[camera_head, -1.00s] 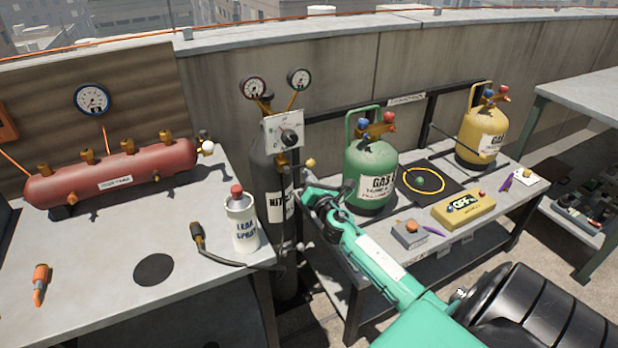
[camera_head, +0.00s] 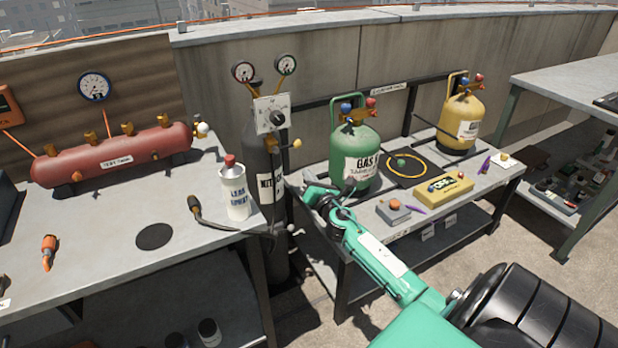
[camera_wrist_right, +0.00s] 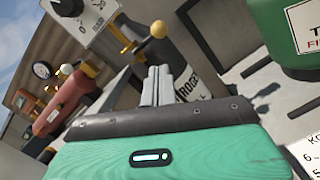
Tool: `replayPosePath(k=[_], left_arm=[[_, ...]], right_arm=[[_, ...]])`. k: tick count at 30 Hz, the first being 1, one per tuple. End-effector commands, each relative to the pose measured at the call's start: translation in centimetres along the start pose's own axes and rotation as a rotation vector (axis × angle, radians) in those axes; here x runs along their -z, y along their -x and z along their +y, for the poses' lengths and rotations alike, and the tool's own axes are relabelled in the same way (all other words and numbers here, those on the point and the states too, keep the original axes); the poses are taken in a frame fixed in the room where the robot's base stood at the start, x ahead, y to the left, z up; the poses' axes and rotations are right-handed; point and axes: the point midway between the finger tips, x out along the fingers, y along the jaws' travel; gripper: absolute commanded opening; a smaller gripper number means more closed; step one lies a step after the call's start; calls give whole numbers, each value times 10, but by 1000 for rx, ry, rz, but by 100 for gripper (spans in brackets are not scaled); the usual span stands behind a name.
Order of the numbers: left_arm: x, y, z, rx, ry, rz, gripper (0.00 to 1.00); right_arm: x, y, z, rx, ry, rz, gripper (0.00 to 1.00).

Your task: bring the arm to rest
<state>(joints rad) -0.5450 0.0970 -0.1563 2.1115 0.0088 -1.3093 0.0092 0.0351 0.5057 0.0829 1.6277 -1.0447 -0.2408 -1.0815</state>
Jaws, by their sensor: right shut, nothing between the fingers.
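My right arm (camera_head: 385,265) reaches in from the lower right, with its green links over the front of the right-hand bench. My right gripper (camera_head: 292,188) points at the nitrogen cylinder (camera_head: 266,165) and is partly hidden by my wrist. In the right wrist view its two grey fingers (camera_wrist_right: 157,86) are together with nothing between them. Behind them are the dark cylinder and a yellow-knobbed valve (camera_wrist_right: 150,32). Whether the fingers touch the cylinder cannot be told. My left gripper is in neither view.
The right bench holds a green gas cylinder (camera_head: 352,150), a yellow one (camera_head: 460,125) and a yellow scale box (camera_head: 443,188).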

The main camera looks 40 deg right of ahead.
Motion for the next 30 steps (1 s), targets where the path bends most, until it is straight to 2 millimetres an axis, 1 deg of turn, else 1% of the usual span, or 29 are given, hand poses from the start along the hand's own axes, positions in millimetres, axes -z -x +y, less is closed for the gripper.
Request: replayPosePath(k=[7, 13, 14, 17, 20, 21, 23, 24, 26, 27, 29, 30], left_arm=[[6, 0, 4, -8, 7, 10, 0], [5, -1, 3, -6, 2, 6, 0], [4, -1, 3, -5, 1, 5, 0], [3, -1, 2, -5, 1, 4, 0], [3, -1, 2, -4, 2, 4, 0], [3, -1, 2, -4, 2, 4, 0], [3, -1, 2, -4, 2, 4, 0], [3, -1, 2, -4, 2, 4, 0], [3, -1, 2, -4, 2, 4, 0], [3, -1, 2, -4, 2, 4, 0], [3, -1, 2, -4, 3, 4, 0], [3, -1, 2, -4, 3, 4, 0]], right_arm=[[0, 0, 0, 0, 0, 0, 0], [2, 1, 0, 4, -9, 2, 0], [4, 4, -1, 10, -24, 4, 0], [26, 22, -3, 64, -163, 23, 0], [67, 61, -10, 192, -431, 55, 0], [87, 82, -13, 263, -561, 69, 0], [118, 116, -16, 385, -756, 90, 0], [137, 140, -18, 471, -877, 100, 0], [165, 176, -17, 604, -1044, 112, 0], [182, 202, -15, 698, -1146, 116, 0], [206, 240, -10, 840, -1284, 119, 0], [220, 264, -6, 931, -1362, 119, 0]])
